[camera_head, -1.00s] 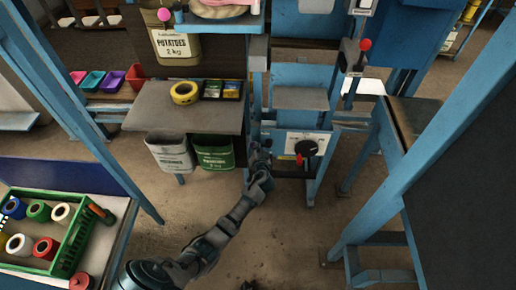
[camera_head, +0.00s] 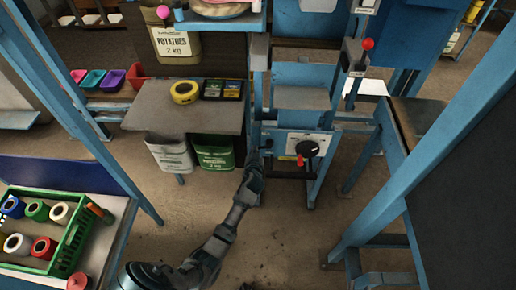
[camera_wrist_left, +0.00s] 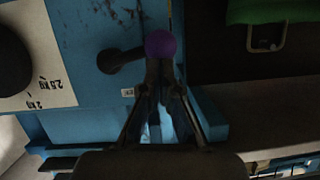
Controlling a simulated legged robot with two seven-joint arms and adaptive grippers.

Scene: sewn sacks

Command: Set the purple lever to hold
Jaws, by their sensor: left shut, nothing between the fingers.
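The purple lever's round knob (camera_wrist_left: 160,44) shows in the left wrist view, on a dark stem that runs left to a round pivot on a blue panel (camera_wrist_left: 85,30). My left gripper (camera_wrist_left: 163,66) is shut and empty, its fingertips right at the knob's lower edge. I cannot tell whether they touch it. In the head view my left gripper (camera_head: 257,160) is at the left side of the blue machine; the purple lever cannot be made out there. My right gripper is not in view.
A white panel with a black dial (camera_head: 308,148) and a red lever (camera_head: 300,160) is right of my gripper. A grey table (camera_head: 150,110) with yellow tape (camera_head: 184,92) stands to the left, with a green sack (camera_head: 213,153) below its edge. Open floor lies in front.

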